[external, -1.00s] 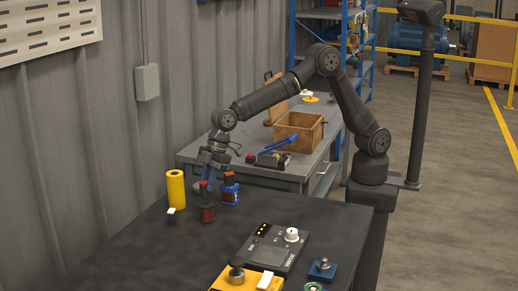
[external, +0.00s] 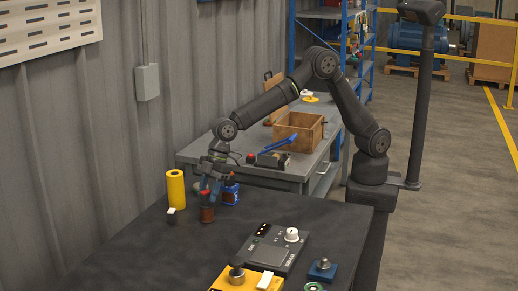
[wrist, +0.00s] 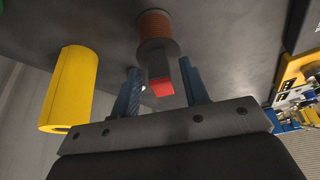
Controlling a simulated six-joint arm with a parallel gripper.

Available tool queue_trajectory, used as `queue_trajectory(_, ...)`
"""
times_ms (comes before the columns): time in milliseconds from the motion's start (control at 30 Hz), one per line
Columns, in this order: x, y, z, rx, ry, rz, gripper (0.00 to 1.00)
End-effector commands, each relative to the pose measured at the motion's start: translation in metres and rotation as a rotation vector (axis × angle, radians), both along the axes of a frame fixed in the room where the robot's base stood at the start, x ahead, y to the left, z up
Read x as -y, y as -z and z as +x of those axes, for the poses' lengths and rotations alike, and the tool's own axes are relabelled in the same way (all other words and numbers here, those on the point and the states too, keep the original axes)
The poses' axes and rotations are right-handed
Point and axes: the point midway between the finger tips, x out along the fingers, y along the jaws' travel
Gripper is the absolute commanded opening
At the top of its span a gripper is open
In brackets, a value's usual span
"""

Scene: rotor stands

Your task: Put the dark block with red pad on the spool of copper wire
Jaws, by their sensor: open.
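The spool of copper wire (external: 207,214) stands upright on the dark table; it also shows at the top of the wrist view (wrist: 157,27). The dark block with red pad (wrist: 160,78) appears to sit on the spool's end, red pad facing up toward my wrist. In the external view its red top (external: 205,194) shows just above the spool. My gripper (wrist: 158,66) is open, one blue finger on each side of the block, with gaps visible between fingers and block. In the external view the gripper (external: 213,182) is just above and behind the spool.
A yellow cylinder (external: 175,188) and a small white-topped block (external: 171,214) stand to the left. A control box (external: 268,248) and a yellow box (external: 243,280) are nearer the front.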

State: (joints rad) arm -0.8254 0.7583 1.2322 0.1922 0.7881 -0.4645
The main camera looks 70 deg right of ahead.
Motion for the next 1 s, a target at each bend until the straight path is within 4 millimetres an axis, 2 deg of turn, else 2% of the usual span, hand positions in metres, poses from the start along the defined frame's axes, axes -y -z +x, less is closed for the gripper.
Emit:
queue_trajectory(167,0.004,-0.016,-0.001,0.003,0.001,0.002,0.41)
queue_trajectory(500,0.029,-0.081,-0.011,0.002,0.002,0.002,0.41)
queue_trajectory(633,0.037,-0.1,-0.015,0.002,0.002,0.001,0.41)
queue_trajectory(800,0.042,-0.112,-0.017,0.0,0.001,-0.001,0.41)
queue_trajectory(1000,0.043,-0.114,-0.017,0.0,0.001,-0.001,0.41)
